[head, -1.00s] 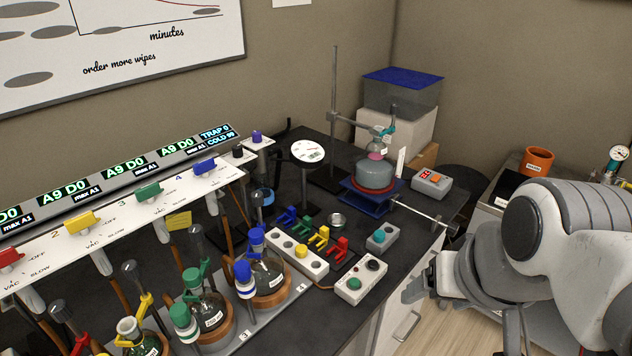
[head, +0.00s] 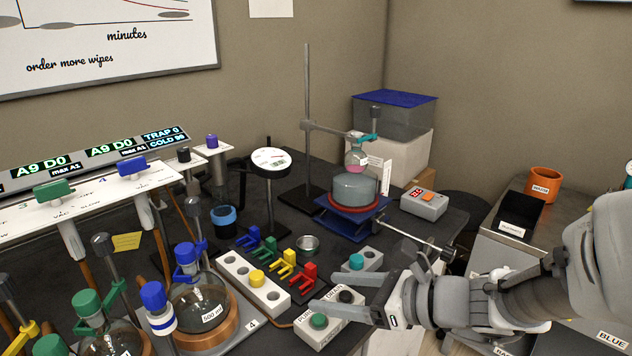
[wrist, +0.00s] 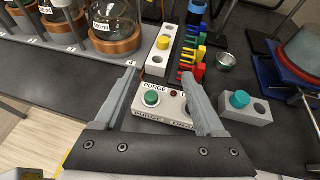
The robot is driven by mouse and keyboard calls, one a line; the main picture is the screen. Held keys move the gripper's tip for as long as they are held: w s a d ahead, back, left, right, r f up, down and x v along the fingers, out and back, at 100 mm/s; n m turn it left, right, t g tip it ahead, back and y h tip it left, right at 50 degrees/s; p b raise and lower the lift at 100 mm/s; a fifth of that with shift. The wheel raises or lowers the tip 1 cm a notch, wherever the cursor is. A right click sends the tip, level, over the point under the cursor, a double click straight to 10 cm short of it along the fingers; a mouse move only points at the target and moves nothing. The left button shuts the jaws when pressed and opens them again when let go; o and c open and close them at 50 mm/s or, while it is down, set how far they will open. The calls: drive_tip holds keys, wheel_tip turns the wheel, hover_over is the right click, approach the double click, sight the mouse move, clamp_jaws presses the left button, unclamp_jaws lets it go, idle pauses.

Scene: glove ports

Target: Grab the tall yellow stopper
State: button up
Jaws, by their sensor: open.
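The yellow stopper (head: 257,278) stands upright in a hole of a white block (head: 232,266) on the dark bench; the block's other visible holes are empty. In the wrist view the stopper (wrist: 163,42) and the white block (wrist: 156,67) are beyond my fingertips. My gripper (head: 350,278) is open and empty, over the front bench edge near the purge box, to the right of the stopper. In the wrist view my gripper (wrist: 160,75) has its two fingers apart, with the purge box (wrist: 163,106) showing between them. The stopper is not between the fingers.
Blue, green, yellow and red clips (head: 287,264) stand right of the block. A grey block with a teal stopper (head: 356,262) is near my gripper. A flask (head: 202,305) sits left of the block. A blue lab jack (head: 350,222) stands farther back.

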sight(262, 277)
drive_tip(key=p+x, duration=0.1)
drive_tip(key=x, duration=0.3)
drive_tip(key=shift+w+a+r+p, duration=0.1)
drive_tip(key=shift+w+a+p, duration=0.05)
drive_tip(key=shift+a+p, duration=0.15)
drive_tip(key=shift+w+a+p, duration=0.3)
drive_tip(key=shift+a+p, duration=0.05)
drive_tip(key=shift+p, duration=0.65)
drive_tip(key=p+x, duration=0.1)
drive_tip(key=p, duration=0.2)
drive_tip(key=shift+w+a, duration=0.1)
drive_tip(key=shift+a, duration=0.1)
drive_tip(key=x, duration=0.2)
drive_tip(key=b+x, duration=0.1)
drive_tip(key=x, duration=0.1)
drive_tip(key=shift+f, duration=0.5)
drive_tip(key=shift+w+r+x, duration=0.15)
drive_tip(key=shift+x, duration=0.85)
drive_tip(key=shift+w+r+x, duration=0.1)
drive_tip(key=shift+x, duration=0.95)
drive_tip(key=shift+w+r+x, duration=0.15)
drive_tip(key=shift+x, duration=0.85)
drive_tip(key=shift+c, duration=0.2)
clamp_jaws()
